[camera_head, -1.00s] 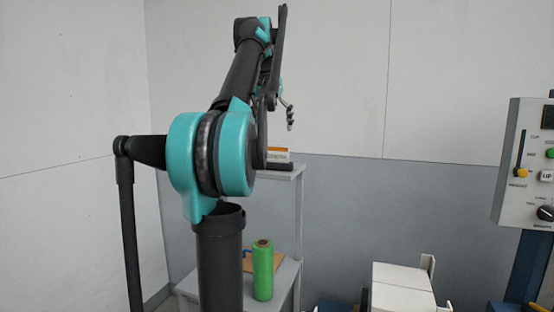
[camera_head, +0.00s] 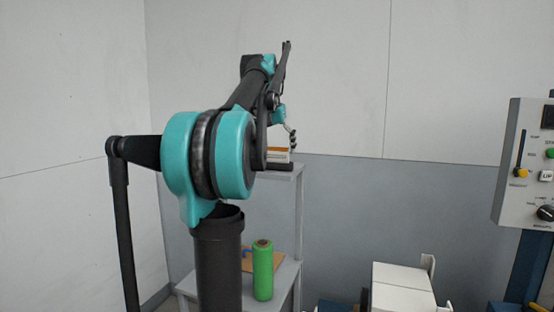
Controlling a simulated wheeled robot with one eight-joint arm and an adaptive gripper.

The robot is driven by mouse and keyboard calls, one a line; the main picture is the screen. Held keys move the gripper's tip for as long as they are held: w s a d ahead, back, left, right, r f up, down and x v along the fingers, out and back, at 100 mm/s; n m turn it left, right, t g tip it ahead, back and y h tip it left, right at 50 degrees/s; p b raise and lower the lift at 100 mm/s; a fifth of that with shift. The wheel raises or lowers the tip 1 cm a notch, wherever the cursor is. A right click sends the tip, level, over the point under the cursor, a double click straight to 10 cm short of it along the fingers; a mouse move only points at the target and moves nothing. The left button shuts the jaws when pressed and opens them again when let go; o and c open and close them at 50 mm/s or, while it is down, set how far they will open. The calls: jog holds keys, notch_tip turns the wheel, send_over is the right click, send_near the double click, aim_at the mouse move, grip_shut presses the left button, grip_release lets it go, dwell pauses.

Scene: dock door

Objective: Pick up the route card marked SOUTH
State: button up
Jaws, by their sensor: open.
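A small white card with an orange stripe (camera_head: 277,155) stands on the top shelf of a grey shelf unit (camera_head: 299,172). Its lettering is too small to read, so I cannot tell whether it is marked SOUTH. My gripper (camera_head: 292,141) is small in the view, just above the card's right end. It looks open, and I see nothing held in it. I cannot tell whether it touches the card. My arm hides part of the shelf top and anything to the left of the card.
A green roll (camera_head: 263,270) stands on the lower shelf beside a brown board (camera_head: 247,260). White boxes (camera_head: 402,287) are at the lower right. A control panel (camera_head: 525,165) on a blue post is at the far right. The wall behind is plain.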

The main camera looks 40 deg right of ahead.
jog(key=shift+c, duration=0.6)
jog(key=c, duration=0.7)
jog(key=shift+r, duration=0.2)
